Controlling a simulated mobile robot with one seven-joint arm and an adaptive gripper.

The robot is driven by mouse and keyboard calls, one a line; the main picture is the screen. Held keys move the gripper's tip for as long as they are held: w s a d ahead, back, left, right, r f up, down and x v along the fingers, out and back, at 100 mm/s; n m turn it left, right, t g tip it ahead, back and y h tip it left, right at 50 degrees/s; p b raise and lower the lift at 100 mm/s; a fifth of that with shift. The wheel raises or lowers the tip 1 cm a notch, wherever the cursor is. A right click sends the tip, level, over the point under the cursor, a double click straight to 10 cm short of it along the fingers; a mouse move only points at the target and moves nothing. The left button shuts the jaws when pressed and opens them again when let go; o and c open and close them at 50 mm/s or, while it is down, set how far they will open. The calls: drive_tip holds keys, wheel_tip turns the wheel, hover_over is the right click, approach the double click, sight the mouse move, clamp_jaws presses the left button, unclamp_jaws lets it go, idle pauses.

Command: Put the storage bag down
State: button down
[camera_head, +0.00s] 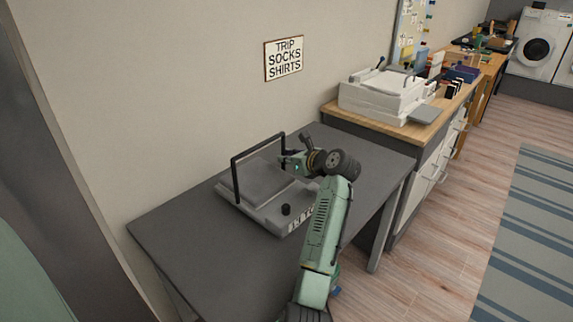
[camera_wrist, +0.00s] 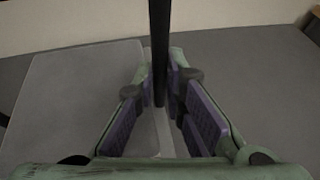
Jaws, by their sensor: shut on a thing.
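A grey flat appliance (camera_head: 262,190) with a raised black bar frame (camera_head: 236,178) stands on a dark grey table (camera_head: 185,240). A small black knob (camera_head: 286,210) is at its front. My gripper (camera_head: 287,162) reaches in from the right at the frame's right post. In the wrist view, the fingers (camera_wrist: 160,92) are shut around an upright black bar (camera_wrist: 159,35), with a light grey flat panel (camera_wrist: 80,90) to its left. I cannot pick out a storage bag in either view.
A wooden-topped cabinet (camera_head: 440,124) beyond the table carries a white machine (camera_head: 382,95). A wall sign (camera_head: 284,59) hangs above. The table's near left is bare. Open floor (camera_head: 430,265) and a striped rug (camera_head: 525,240) lie right.

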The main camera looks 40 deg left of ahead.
wheel_tip(320, 180, down, 3)
drive_tip(key=shift+r+p, duration=0.2)
drive_tip(key=shift+p, duration=0.1)
drive_tip(key=c, duration=1.7)
unclamp_jaws()
drive_tip(key=shift+f, duration=0.1)
drive_tip(key=shift+o, duration=0.2)
